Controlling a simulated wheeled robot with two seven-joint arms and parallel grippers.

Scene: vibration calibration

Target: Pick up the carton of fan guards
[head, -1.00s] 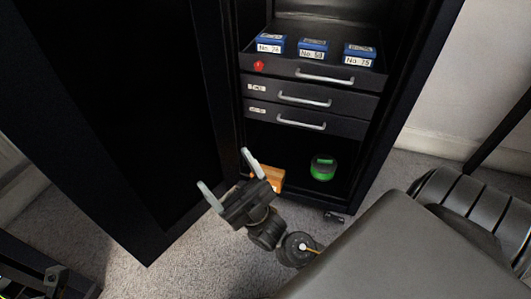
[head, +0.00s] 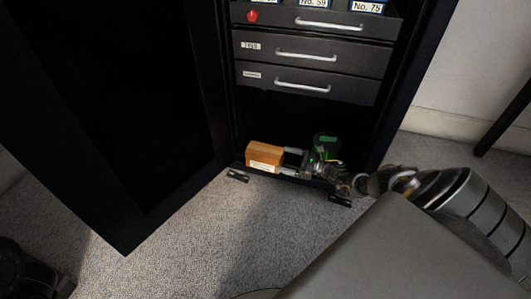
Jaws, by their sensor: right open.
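An orange-brown carton (head: 265,152) with a white label on its front sits on the floor of the dark cabinet's open bottom compartment, near the front edge. I take it for the carton of fan guards, though its label is too small to read. My right gripper (head: 284,161) is just right of it, low and pointing left. Its two pale fingers are apart and their tips are at the carton's right end. I cannot tell whether they touch it or overlap its sides. My left gripper's fingers do not show.
A green and black object (head: 325,143) stands behind my right gripper, partly hidden. Drawers with silver handles (head: 303,87) hang above the compartment; blue boxes (head: 368,6) sit in the top one. The open cabinet door (head: 115,120) is on the left.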

